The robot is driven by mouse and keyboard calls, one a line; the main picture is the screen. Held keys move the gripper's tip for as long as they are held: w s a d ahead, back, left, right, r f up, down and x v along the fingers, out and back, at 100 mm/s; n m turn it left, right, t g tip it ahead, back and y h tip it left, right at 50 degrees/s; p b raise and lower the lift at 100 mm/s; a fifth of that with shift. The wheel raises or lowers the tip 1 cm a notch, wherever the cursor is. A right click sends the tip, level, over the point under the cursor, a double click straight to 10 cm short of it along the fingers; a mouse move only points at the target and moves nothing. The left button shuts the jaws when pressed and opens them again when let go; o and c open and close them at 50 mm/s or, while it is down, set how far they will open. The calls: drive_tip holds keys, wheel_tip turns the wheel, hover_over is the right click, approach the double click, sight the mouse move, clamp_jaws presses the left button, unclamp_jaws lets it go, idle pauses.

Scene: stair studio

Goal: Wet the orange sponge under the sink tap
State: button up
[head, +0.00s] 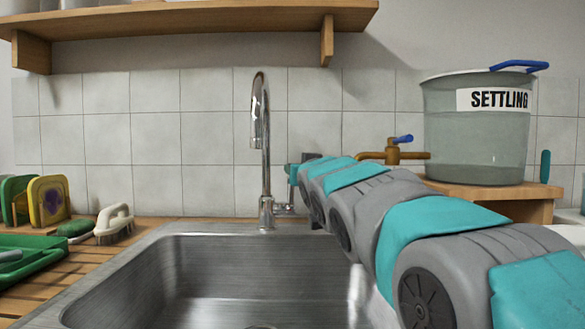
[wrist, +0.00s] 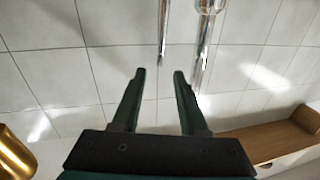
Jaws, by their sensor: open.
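The chrome sink tap (head: 265,150) stands upright behind the steel sink (head: 230,262), its spout arching over the basin. A short lever (head: 284,209) sticks out at the right of its base. My gripper (head: 292,172) is just right of the tap column, partly hidden behind my arm. In the wrist view my gripper (wrist: 160,73) is open with nothing between its dark green fingers. The chrome tap (wrist: 205,40) shows beyond the fingertips, with a thinner chrome length near the gap. I see no orange sponge in either view, and no water stream can be made out.
At right, a tank marked SETTLING (head: 475,125) stands on a wooden stand (head: 490,190), with a brass tap (head: 393,153) pointing left. A wooden shelf (head: 190,20) hangs above.

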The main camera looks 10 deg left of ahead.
sight(291, 190)
drive_tip(key=shift+p+x, duration=0.4)
drive_tip(key=shift+x, duration=2.85)
drive_tip(key=shift+f, duration=0.1)
clamp_jaws()
